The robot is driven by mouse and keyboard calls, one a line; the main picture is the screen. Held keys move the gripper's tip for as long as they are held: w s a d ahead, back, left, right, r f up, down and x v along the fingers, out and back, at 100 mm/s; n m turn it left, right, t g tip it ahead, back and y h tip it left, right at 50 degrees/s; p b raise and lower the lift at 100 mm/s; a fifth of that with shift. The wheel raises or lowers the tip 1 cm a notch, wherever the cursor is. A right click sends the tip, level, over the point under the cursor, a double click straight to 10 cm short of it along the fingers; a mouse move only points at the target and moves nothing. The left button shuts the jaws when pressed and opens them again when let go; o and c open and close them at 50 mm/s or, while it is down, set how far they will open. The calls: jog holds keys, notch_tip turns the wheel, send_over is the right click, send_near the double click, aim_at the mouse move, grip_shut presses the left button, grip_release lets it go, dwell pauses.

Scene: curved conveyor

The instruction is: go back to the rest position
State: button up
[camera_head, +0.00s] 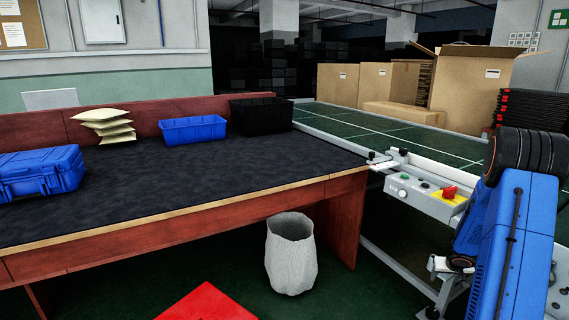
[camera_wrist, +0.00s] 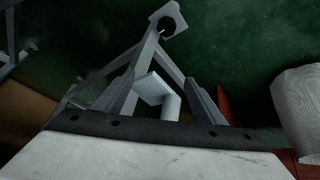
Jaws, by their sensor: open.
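My gripper (camera_wrist: 163,92) is in the wrist view, its two grey fingers spread apart on either side of the picture's middle. It is open, and I see nothing held between the fingers. Pale metal frame bars (camera_wrist: 150,50) show beyond the fingers, above a dark green floor. In the head view my blue arm hangs down at the right edge, in front of the conveyor's side. The gripper itself cannot be made out clearly there.
The conveyor (camera_head: 400,140) with its control box (camera_head: 428,195) stands beside my arm. A dark-topped table (camera_head: 200,175) holds a blue case (camera_head: 40,172), a blue bin (camera_head: 193,130), a black crate (camera_head: 261,115) and pale bags (camera_head: 103,125). A whitish waste bin (camera_head: 290,255) stands on the floor.

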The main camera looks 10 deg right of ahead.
jog(key=s+a+r+h, duration=0.1)
jog(key=a+r, duration=0.3)
jog(key=r, duration=0.5)
jog(key=s+a+r+h, duration=0.1)
jog(key=a+r, duration=0.3)
jog(key=r, duration=0.5)
jog(key=s+a+r, duration=0.8)
jog(key=a+r, duration=0.2)
jog(key=s+a+r+n+y, duration=0.2)
jog(key=s+a, duration=1.1)
jog(key=s+a+r+n+y, duration=0.2)
jog(key=s+a+y, duration=0.1)
jog(key=s+a, duration=1)
jog(key=shift+s+r, duration=0.2)
jog(key=shift+s, duration=0.2)
